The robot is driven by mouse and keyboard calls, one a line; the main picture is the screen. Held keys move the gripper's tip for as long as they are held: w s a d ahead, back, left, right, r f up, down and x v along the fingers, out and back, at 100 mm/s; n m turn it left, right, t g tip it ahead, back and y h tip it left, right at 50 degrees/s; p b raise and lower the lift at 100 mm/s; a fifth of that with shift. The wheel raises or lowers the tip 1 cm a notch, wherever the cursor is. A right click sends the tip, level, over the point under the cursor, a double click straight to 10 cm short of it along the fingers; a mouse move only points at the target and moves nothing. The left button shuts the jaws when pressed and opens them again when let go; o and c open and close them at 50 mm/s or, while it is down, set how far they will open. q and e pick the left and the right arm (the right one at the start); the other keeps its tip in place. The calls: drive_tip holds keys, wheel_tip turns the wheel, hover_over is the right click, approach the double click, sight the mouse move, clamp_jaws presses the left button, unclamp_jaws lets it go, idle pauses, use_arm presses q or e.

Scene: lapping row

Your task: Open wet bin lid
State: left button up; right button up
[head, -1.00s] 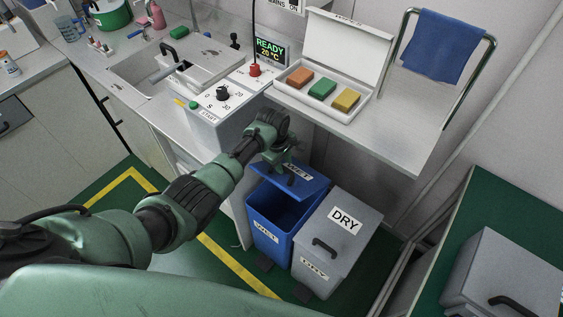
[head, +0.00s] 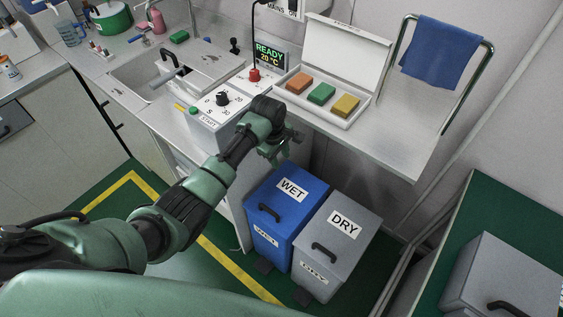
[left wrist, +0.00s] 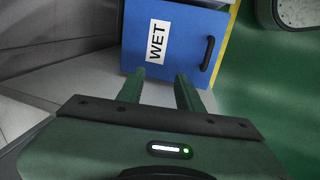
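The blue wet bin (head: 284,252) stands on the floor with its lid (head: 287,207) lying shut on top. The lid bears a white WET label and a black handle (head: 268,212) near its front edge. In the left wrist view the lid (left wrist: 185,45) lies beyond the fingertips, with its handle (left wrist: 207,53) at the right. My left gripper (head: 275,153) is above the back of the bin, off the handle. Its two fingers (left wrist: 160,85) are apart with nothing between them. My right gripper is not in view.
A grey DRY bin (head: 358,245) stands close to the right of the wet bin. The counter (head: 400,150) with a box of coloured blocks (head: 360,118) is behind and above. A control box (head: 205,130) is close to my left arm.

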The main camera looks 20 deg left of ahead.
use_arm(q)
drive_tip(key=shift+s+r, duration=0.15)
drive_tip(key=shift+r, duration=0.45)
